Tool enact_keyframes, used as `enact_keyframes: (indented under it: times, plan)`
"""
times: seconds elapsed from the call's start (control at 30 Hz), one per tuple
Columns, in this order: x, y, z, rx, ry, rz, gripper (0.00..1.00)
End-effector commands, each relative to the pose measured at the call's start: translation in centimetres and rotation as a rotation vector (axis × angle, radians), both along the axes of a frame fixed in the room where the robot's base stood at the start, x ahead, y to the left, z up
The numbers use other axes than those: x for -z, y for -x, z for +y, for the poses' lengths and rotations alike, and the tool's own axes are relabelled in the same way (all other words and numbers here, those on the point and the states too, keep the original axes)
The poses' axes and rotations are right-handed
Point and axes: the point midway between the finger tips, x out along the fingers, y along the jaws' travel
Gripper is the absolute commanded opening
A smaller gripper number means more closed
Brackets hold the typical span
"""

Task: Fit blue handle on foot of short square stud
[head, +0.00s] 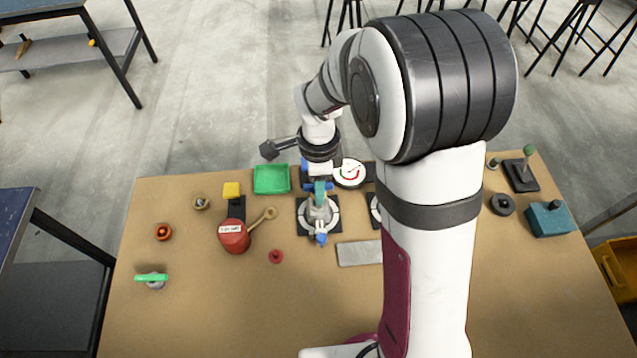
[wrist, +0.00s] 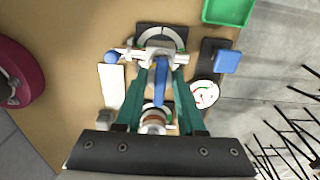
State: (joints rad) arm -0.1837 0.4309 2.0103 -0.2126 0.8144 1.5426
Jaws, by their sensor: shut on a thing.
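My gripper (wrist: 163,62) is pointed down, its two teal fingers closed on a grey piece with blue parts, which I take as the blue handle (wrist: 110,57). A blue knob sticks out to the left in the wrist view and toward the near side in the head view (head: 322,239). A blue bar also shows between the fingers. The handle is over a black plate with a white ring dial (head: 304,227). The fingers hide the stud there, and I cannot tell whether the handle touches it. A second dial with a round-topped post (wrist: 154,117) is beside it.
A green tray (head: 271,180), a white gauge (head: 350,172) and a blue block on a black plate (wrist: 227,61) stand close by. A grey plate (head: 359,253) lies nearer. A red pot (head: 233,237) and green handle (head: 152,278) are left. The near left tabletop is clear.

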Motion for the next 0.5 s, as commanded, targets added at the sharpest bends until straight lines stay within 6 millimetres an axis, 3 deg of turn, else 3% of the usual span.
enact_keyframes:
  times: [0.5]
  plan:
    - [0.49, 0.03, 0.0, 0.001, 0.0, 0.002, 0.0]
